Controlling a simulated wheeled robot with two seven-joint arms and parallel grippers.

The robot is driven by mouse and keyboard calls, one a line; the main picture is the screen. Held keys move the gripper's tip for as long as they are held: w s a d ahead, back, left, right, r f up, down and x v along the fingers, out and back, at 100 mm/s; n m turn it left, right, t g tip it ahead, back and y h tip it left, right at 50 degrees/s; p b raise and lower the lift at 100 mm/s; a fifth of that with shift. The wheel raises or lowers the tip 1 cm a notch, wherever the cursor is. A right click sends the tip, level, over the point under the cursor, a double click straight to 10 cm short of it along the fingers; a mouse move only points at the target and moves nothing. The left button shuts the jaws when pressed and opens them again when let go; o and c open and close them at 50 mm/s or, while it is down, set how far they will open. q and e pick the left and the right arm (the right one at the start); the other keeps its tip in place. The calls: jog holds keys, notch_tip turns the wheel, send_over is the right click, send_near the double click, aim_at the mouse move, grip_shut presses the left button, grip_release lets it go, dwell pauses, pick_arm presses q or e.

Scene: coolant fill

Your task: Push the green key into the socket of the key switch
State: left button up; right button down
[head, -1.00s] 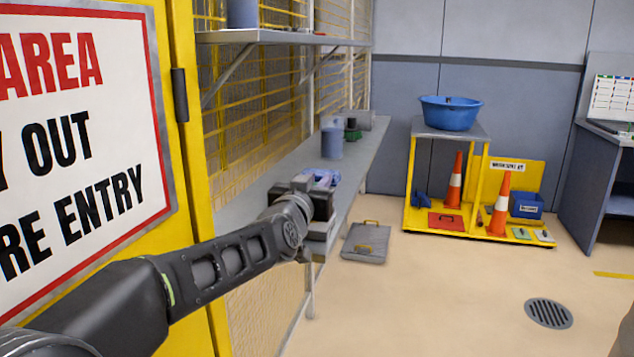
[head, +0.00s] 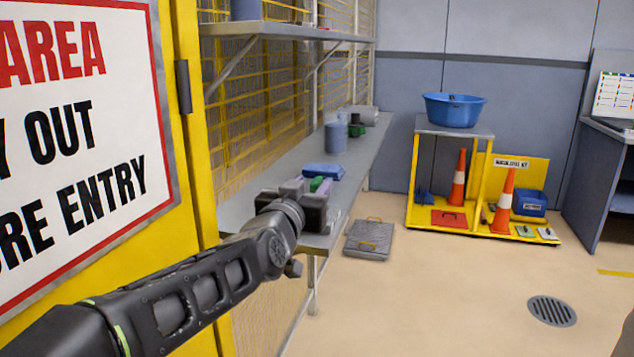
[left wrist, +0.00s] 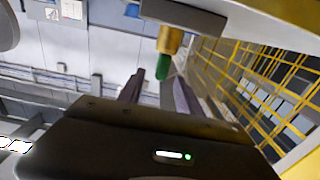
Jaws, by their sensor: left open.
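The green key (left wrist: 163,66) shows in the left wrist view, in line with a brass barrel (left wrist: 170,40) on a grey box (left wrist: 185,15), apparently the key switch. I cannot tell how deep the key sits in the socket. My left gripper (left wrist: 155,88) is open, its two dark fingers pointing towards the key, one on each side of its line in the picture. I cannot see any contact. My right gripper is out of view.
A blue folded cloth (head: 323,172) lies on the long grey shelf (head: 275,172) just beyond the gripper, with a blue-grey cylinder (head: 336,137) farther back. Yellow mesh (head: 265,95) runs behind the shelf. A yellow cabinet with a sign (head: 75,130) stands close at left. A grey case (head: 368,238) is on the floor.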

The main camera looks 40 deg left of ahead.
pick_arm(q)
jog(key=shift+s+d, duration=0.2)
jog(key=shift+s, duration=0.5)
jog(key=shift+w, duration=0.1)
dwell(0.4)
